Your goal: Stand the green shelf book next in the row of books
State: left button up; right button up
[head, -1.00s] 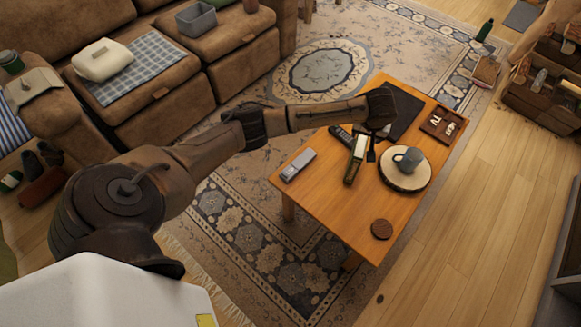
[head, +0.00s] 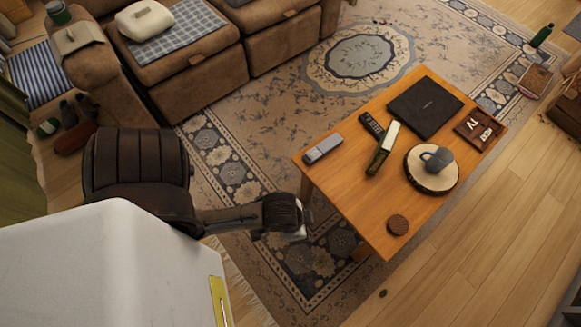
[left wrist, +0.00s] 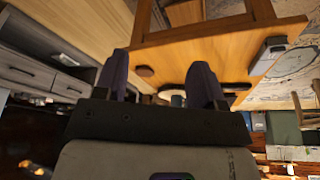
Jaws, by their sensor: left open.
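The green book (head: 383,150) lies on the wooden coffee table, with a pale long side showing and the dark green cover beside it. It lies close to a black remote. My left gripper (head: 298,233) is in front of the table's left side, low in the head view and well apart from the book. In the left wrist view, its two fingers (left wrist: 160,64) are spread with nothing between them. I cannot make out the book in the left wrist view. No row of upright books is clear in either view. My right gripper is out of view.
A sofa (head: 196,85) stands behind left.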

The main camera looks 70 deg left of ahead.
pick_arm(q)
jog(key=shift+o, duration=0.4)
jog(key=shift+s+a+r, duration=0.25)
jog(key=shift+s, duration=0.4)
jog(key=shift+s+a+r, duration=0.25)
jog(key=shift+s, duration=0.35)
